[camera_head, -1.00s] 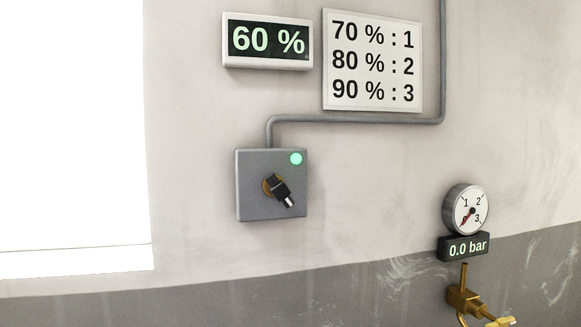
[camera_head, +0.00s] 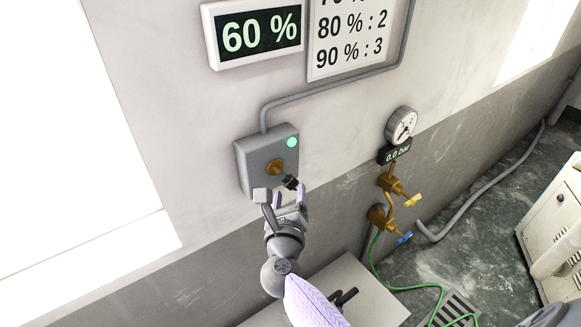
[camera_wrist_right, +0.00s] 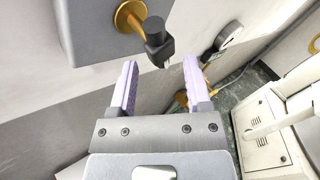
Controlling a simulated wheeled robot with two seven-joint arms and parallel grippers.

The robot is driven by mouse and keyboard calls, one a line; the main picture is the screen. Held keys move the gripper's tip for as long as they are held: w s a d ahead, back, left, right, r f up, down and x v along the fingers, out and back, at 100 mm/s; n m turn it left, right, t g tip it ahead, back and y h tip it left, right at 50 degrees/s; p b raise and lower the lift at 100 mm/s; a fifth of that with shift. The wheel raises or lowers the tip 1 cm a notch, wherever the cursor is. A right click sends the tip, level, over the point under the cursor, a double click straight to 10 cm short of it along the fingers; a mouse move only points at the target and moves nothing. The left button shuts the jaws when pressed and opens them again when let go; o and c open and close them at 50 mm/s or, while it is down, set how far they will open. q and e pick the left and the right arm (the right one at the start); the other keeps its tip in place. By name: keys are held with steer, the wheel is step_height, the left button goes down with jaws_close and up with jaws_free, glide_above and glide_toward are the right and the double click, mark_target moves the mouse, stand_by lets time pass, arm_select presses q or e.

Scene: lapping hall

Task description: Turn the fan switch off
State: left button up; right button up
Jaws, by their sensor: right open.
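The fan switch is a grey wall box (camera_head: 257,156) with a lit green lamp (camera_head: 292,142) and a brass collar (camera_head: 275,168). My right gripper (camera_head: 283,197) is open just below the knob, fingers pointing up at the box. In the right wrist view the knob (camera_wrist_right: 157,38) lies just beyond the gap between the open fingertips (camera_wrist_right: 160,64), with nothing visibly held. My left gripper is out of view.
A display (camera_head: 253,32) reads 60 %, beside a sign (camera_head: 350,40). A gauge (camera_head: 401,124) reading 0.0 bar and brass valves (camera_head: 391,184) are to the right. A grey conduit (camera_head: 330,88) runs above the box. A white cabinet (camera_head: 556,225) stands far right.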

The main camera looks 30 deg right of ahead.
mark_target(290, 186)
steer(key=x, duration=0.6)
steer(key=shift+w, duration=0.1)
jaws_close()
